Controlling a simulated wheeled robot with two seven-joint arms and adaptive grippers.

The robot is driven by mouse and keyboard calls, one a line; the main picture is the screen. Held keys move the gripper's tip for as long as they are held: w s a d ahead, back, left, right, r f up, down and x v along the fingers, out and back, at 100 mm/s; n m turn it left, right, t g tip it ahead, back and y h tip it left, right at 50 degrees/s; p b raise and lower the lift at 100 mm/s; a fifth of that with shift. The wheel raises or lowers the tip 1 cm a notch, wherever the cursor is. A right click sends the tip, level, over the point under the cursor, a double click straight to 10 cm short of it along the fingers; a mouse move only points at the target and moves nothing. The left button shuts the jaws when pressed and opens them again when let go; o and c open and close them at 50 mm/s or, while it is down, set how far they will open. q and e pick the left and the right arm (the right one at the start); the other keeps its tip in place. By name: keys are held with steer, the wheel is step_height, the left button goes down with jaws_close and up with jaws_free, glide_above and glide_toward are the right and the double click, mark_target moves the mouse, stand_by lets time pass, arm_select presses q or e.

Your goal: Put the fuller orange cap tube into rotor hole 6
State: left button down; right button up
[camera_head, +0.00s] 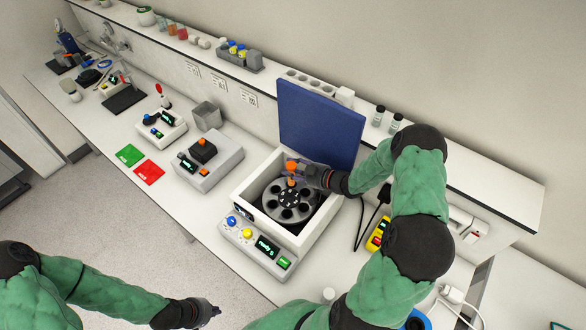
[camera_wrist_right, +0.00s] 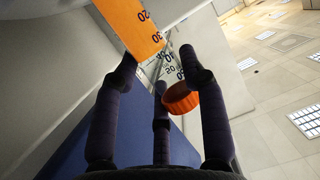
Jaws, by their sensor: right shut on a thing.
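The tube with an orange cap is in my right gripper (camera_head: 297,168), above the rotor. Its orange cap (camera_wrist_right: 182,97) and the orange-filled part of the tube (camera_wrist_right: 140,28), with printed scale marks, show in the right wrist view. The fingers are shut around the tube between cap and liquid. In the head view the orange cap (camera_head: 291,165) is up and orange liquid shows below it. The grey rotor (camera_head: 288,200) has several dark holes; its hole numbers are too small to read. My left gripper (camera_head: 206,311) is low in the picture, away from the bench things; its jaw state is unclear.
The open centrifuge (camera_head: 247,195) has its blue lid (camera_head: 318,125) raised behind the rotor. A rack with yellow and blue caps (camera_head: 240,57) is on the shelf. A yellow meter (camera_head: 378,234) is at the right.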

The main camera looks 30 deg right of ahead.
steer(key=shift+f+b, duration=1.05)
steer(key=shift+f, duration=0.25)
steer(key=shift+r, duration=0.2)
steer(key=shift+r+p, duration=0.2)
steer(key=shift+p, duration=0.15)
steer(key=shift+r+p, duration=0.7)
steer(key=shift+r, duration=0.35)
steer(key=o, duration=1.3)
steer(key=shift+o, duration=0.2)
step_height(320, 180, up, 10)
